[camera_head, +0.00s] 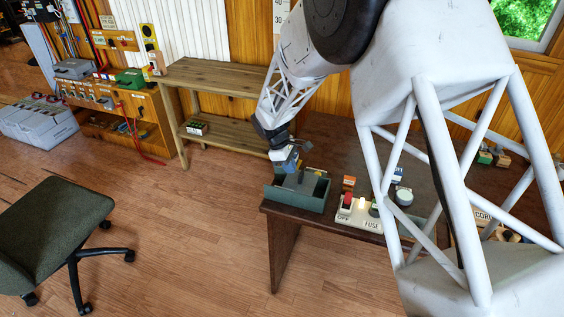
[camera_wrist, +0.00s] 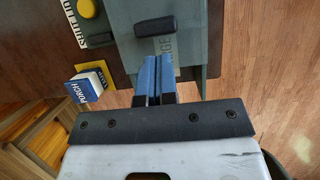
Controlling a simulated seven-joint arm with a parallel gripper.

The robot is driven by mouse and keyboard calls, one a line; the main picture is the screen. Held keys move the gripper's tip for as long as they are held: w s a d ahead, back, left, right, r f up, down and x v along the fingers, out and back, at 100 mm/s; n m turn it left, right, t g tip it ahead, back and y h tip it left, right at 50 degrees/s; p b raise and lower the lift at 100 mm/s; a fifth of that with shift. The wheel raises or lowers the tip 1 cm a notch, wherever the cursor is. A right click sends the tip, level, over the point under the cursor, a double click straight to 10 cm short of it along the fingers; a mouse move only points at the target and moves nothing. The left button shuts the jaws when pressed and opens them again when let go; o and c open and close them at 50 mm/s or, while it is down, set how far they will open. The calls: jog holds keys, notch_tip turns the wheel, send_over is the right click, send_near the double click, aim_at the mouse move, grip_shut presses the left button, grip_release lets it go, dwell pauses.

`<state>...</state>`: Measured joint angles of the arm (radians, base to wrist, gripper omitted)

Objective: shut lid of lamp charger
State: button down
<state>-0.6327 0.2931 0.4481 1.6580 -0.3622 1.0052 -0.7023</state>
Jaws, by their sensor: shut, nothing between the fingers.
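The lamp charger (camera_head: 297,195) is a grey-green box at the near left corner of the dark table. In the wrist view its grey-green panel (camera_wrist: 192,62) carries a black handle (camera_wrist: 155,26) and partly hidden lettering ending in "GE". My gripper (camera_head: 293,166) comes down over the box from above and behind. Its blue fingers (camera_wrist: 154,60) are together and empty, with their tips just below the handle in the wrist view. I cannot tell whether they touch the panel. The fingers hide part of the lettering, and the lid's exact angle is unclear.
A pale switch panel (camera_head: 360,219) marked OFF and FUSE stands right of the box. A blue-and-white PORCH block (camera_wrist: 90,83) and a yellow button (camera_wrist: 86,8) lie left in the wrist view.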

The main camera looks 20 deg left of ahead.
aim_at(309, 183)
jog(key=shift+d, duration=0.65)
jog(key=shift+d, duration=2.55)
jog(key=shift+a, duration=0.75)
jog(key=a, duration=0.3)
jog(key=shift+r, duration=0.4)
jog(key=v, duration=0.9)
